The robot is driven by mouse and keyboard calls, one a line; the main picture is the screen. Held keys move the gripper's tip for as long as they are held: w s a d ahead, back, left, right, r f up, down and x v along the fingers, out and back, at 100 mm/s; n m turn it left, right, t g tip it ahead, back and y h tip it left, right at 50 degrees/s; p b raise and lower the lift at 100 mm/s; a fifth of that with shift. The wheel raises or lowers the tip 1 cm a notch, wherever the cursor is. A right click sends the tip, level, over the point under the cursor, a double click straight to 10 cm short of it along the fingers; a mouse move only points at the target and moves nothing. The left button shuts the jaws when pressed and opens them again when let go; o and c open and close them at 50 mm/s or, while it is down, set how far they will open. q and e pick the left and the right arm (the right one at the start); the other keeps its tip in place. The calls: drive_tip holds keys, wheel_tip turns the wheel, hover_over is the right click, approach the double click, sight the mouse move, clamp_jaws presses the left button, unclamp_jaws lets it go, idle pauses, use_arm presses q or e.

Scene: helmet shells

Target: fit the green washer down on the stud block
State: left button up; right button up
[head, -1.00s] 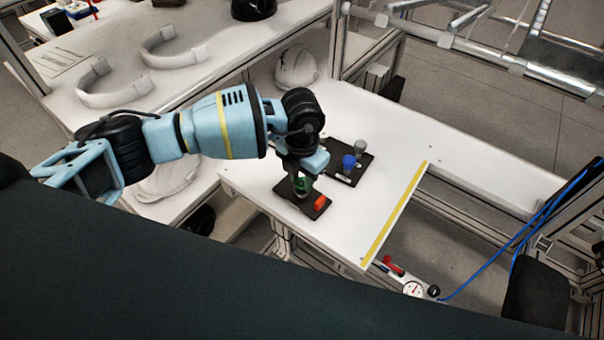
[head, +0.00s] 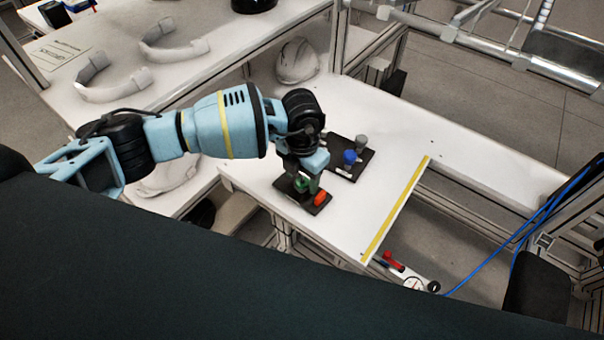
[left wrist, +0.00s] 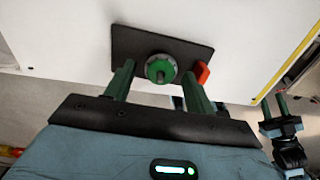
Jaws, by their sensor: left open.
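The green washer (left wrist: 150,69) shows in the left wrist view as a green ring on a round grey piece, with a dark stud end at its middle. It appears to sit around the stud on the dark stud block plate (left wrist: 125,45); how far down it sits I cannot tell. In the head view the washer (head: 301,184) is partly hidden by my left gripper (head: 307,182). The left gripper (left wrist: 160,84) is open, its green fingers on either side of the washer and apart from it. My right gripper (left wrist: 275,106) shows small at the right of the left wrist view, its fingers apart, empty.
A red-orange piece (head: 320,198) stands on the same plate, close to a left finger. A second dark plate (head: 340,172) behind holds a blue piece (head: 349,157) and a grey piece (head: 361,142). The white table (head: 385,165) is clear toward the yellow strip (head: 400,205).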

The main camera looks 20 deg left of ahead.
sight(302, 178)
use_arm(q)
wheel_tip(302, 178, up, 8)
drive_tip(key=shift+f, duration=0.1)
idle(0.5)
idle(0.6)
